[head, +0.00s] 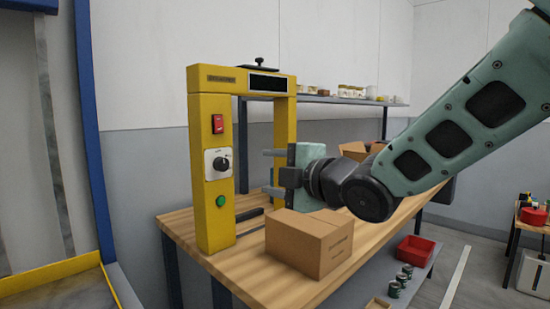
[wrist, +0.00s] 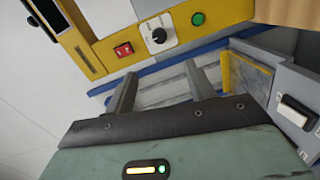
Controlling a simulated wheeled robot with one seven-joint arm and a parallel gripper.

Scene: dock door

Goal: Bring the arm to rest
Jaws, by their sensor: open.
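My arm reaches in from the right in the head view. My gripper (head: 272,172) points left, toward the opening of a yellow frame (head: 207,165) that stands on a wooden bench. The gripper is above the bench top, behind a closed cardboard box. In the wrist view my gripper (wrist: 160,85) shows two grey fingers held wide apart with nothing between them. Past the fingers is the yellow frame's panel (wrist: 190,22), with a red switch, a black dial and a green button.
The cardboard box (head: 309,241) sits on the wooden bench (head: 258,274), close under my wrist. A shelf (head: 345,100) with small items runs behind. A red bin (head: 414,249) and several cans (head: 398,281) are on a lower shelf. A blue post (head: 95,150) stands at left.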

